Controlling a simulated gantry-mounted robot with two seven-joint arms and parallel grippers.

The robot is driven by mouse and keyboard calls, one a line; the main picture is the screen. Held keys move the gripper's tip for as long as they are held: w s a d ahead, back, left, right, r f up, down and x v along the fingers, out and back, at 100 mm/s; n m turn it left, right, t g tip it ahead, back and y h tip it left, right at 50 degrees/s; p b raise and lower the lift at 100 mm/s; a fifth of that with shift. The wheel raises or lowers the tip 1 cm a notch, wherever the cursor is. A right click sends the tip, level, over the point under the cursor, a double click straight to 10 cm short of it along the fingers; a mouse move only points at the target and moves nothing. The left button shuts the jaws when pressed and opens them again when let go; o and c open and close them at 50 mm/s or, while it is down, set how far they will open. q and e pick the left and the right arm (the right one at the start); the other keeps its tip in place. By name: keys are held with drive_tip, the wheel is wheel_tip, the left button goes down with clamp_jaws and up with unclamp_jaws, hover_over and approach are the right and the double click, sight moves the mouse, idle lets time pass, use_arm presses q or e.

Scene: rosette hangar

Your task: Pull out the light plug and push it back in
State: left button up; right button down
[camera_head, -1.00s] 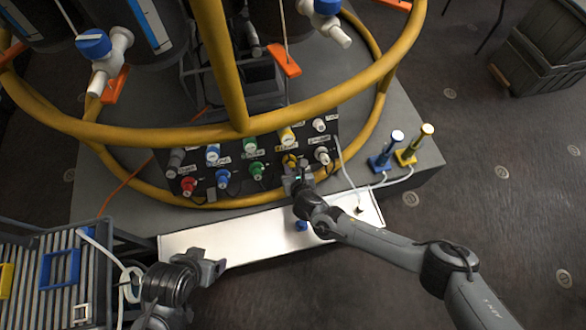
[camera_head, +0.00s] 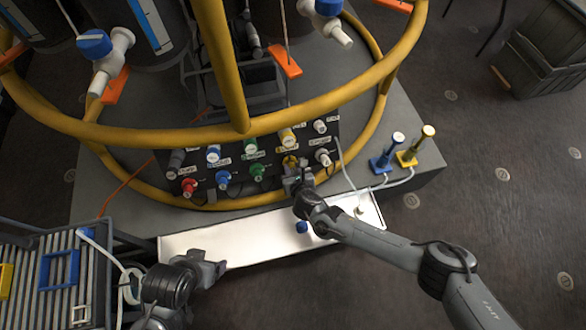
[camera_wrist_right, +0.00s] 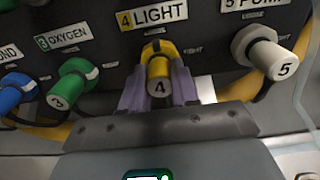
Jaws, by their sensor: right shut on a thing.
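The light plug (camera_wrist_right: 159,76) is yellow, marked 4, below the "4 LIGHT" label (camera_wrist_right: 153,16) on the dark panel. In the right wrist view my right gripper (camera_wrist_right: 159,88) has one finger on each side of the plug and is shut on it. The plug is at the panel; I cannot tell how deep it sits. In the head view my right gripper (camera_head: 293,180) reaches the lower row of plugs and partly covers the yellow plug (camera_head: 290,161). My left gripper (camera_head: 208,268) is apart from the panel, at the lower left, open and empty.
The white plug 5 (camera_wrist_right: 272,60) and green plug 3 (camera_wrist_right: 72,86) flank the gripper. A yellow ring rail (camera_head: 150,138) runs above the panel. A white tray (camera_head: 250,240) lies in front. Blue (camera_head: 383,163) and yellow (camera_head: 407,157) stands are at right.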

drive_tip(key=c, duration=0.8)
unclamp_jaws()
drive_tip(key=shift+s+r+p, duration=0.25)
drive_tip(key=shift+p, duration=0.05)
drive_tip(key=shift+p+v, duration=2.75)
drive_tip(key=shift+v, duration=2.35)
drive_tip(key=shift+f, duration=0.1)
